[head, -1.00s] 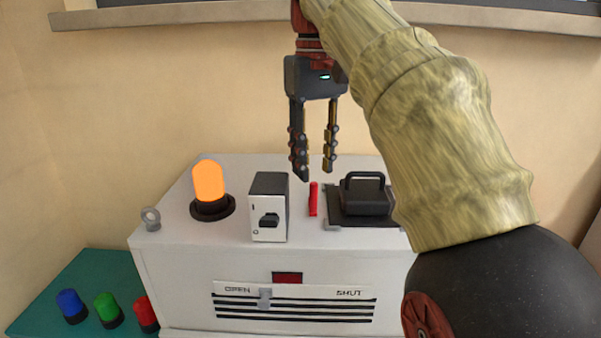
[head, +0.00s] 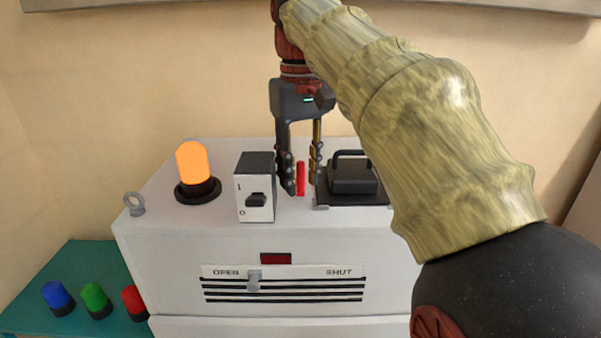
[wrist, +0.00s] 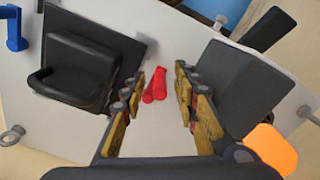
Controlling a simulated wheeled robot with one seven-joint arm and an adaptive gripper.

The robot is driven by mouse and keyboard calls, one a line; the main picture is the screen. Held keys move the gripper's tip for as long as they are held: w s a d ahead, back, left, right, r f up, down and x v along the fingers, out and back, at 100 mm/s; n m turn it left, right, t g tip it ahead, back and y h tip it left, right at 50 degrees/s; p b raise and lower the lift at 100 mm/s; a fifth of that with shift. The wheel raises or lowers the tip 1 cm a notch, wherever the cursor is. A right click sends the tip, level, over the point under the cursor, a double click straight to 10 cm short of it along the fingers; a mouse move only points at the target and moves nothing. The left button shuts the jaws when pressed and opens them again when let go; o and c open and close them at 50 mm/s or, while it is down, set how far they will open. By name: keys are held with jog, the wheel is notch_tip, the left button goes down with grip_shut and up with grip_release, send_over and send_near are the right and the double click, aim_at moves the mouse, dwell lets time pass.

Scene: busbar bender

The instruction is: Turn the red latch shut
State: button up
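The red latch (head: 300,178) is a small narrow red piece on top of the white cabinet, between the switch box and the black handled block. In the wrist view the red latch (wrist: 155,86) lies between and beyond my fingertips, with clear gaps on both sides. My gripper (head: 301,180) points down over it, open and empty; its fingers (wrist: 162,100) stand on either side of the latch in the picture. I cannot tell whether the fingertips have reached its height.
The switch box (head: 255,187) stands close left of my gripper, and the black handled block (head: 350,177) close right. An orange lamp (head: 194,165) is farther left. A grey slider (head: 254,281) on the cabinet (head: 190,245) front sits near OPEN. Coloured lamps stand on the teal table (head: 30,305).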

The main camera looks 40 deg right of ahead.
jog(key=shift+c, duration=0.3)
grip_shut()
jog(key=shift+s+d, duration=0.1)
jog(key=n, duration=0.1)
jog(key=d+n+p, duration=0.1)
jog(key=n+p, duration=0.1)
jog(key=n, duration=0.1)
jog(key=shift+s+d+r, duration=0.15)
jog(key=shift+s+d, duration=0.05)
jog(key=shift+s, duration=0.1)
jog(key=shift+d+n+p, duration=0.35)
jog(key=shift+d+n, duration=0.15)
jog(key=shift+n, duration=0.75)
jog(key=shift+d+n+p, duration=0.35)
jog(key=shift+d+n, duration=0.1)
jog(key=shift+n, duration=0.8)
jog(key=shift+o, duration=0.3)
grip_release()
